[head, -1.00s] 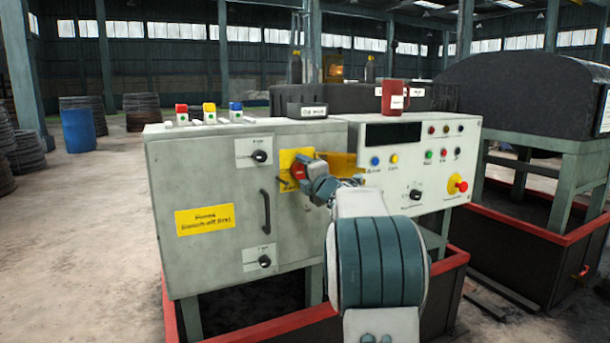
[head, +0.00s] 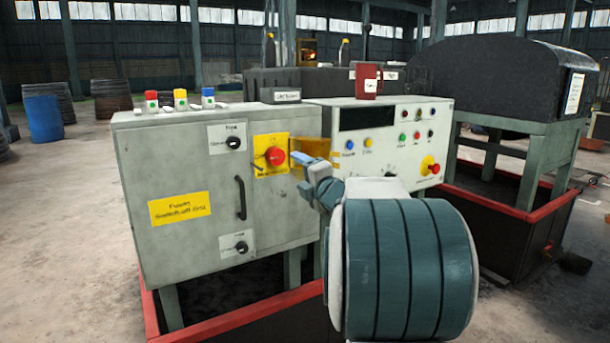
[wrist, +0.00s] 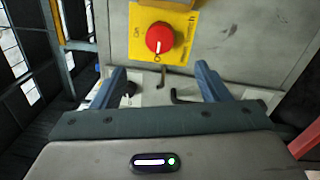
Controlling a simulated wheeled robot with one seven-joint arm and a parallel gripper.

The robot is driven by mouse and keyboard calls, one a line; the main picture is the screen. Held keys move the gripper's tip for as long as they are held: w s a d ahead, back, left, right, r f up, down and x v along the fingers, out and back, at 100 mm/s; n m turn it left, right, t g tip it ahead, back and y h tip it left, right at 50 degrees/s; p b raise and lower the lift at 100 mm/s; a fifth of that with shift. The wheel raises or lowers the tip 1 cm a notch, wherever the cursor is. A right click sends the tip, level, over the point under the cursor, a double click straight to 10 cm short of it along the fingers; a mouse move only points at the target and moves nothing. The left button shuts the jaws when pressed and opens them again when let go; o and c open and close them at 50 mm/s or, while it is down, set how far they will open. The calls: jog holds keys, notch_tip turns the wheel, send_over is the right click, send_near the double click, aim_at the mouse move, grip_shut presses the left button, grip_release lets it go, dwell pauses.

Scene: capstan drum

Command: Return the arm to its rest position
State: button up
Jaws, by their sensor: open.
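My gripper (head: 300,172) is in front of the right side of the grey control cabinet (head: 150,165), just right of and apart from the red rotary knob (head: 275,156) on its yellow plate. In the wrist view my gripper (wrist: 160,80) shows two blue fingers spread wide with nothing between them. The red knob (wrist: 160,38) lies beyond the fingertips, its white mark pointing toward the lower edge of the picture. My arm reaches forward from the lower right of the head view and hides part of the panel behind it.
The button panel (head: 400,118) stands right of the cabinet, with a red mug (head: 368,80) on top. A yellow flap (head: 315,152) juts out near my gripper. A red-rimmed tray (head: 235,318) lies underneath. Open floor (head: 60,240) is at the left.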

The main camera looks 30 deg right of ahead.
jog(key=shift+s+f, duration=0.1)
jog(key=shift+s, duration=0.6)
jog(key=s+a+r+m+g+h+p, duration=0.5)
jog(key=s+r+m+p, duration=0.15)
jog(key=m+p, duration=0.65)
jog(key=s+a+r+m+g+y+p, duration=0.1)
jog(key=s+a+m+g+p, duration=0.3)
jog(key=s+a+p, duration=0.4)
jog(key=s+a+m+g+y+p, duration=0.3)
jog(key=s+a+g+p, duration=0.4)
jog(key=s, duration=0.9)
jog(key=a+m+p, duration=0.1)
jog(key=a+p, duration=0.1)
jog(key=p, duration=0.1)
jog(key=shift+r, duration=0.35)
